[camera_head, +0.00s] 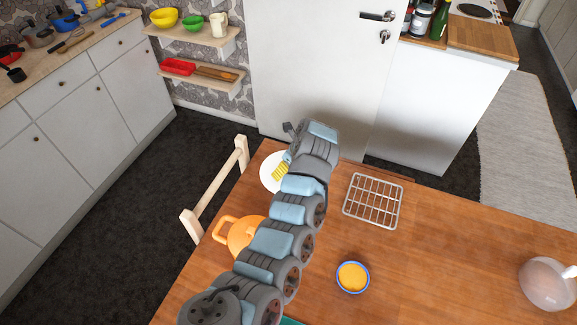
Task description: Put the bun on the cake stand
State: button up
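I cannot make out a bun for certain; my arm covers part of the table. A white round plate or stand top (268,182) is at the table's far left, partly behind my arm. A yellow ridged item (280,172) shows on or above it; I cannot tell what it is. A clear rounded glass dome or vessel (545,285) stands at the right edge; I cannot tell whether it belongs to a cake stand. My gripper (291,140) is at the far end of my arm near the white plate, mostly hidden by the wrist, its fingers unclear.
A wire rack (373,201) lies empty right of my arm. A blue-rimmed bowl with orange contents (353,277) is nearer. An orange handled pot (242,236) stands left, partly behind my arm. A wooden chair back (214,190) borders the table's left edge. The table's right-middle (450,250) is clear.

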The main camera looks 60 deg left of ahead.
jog(key=p+v, duration=0.2)
jog(key=v, duration=1)
jog(key=shift+r, duration=0.2)
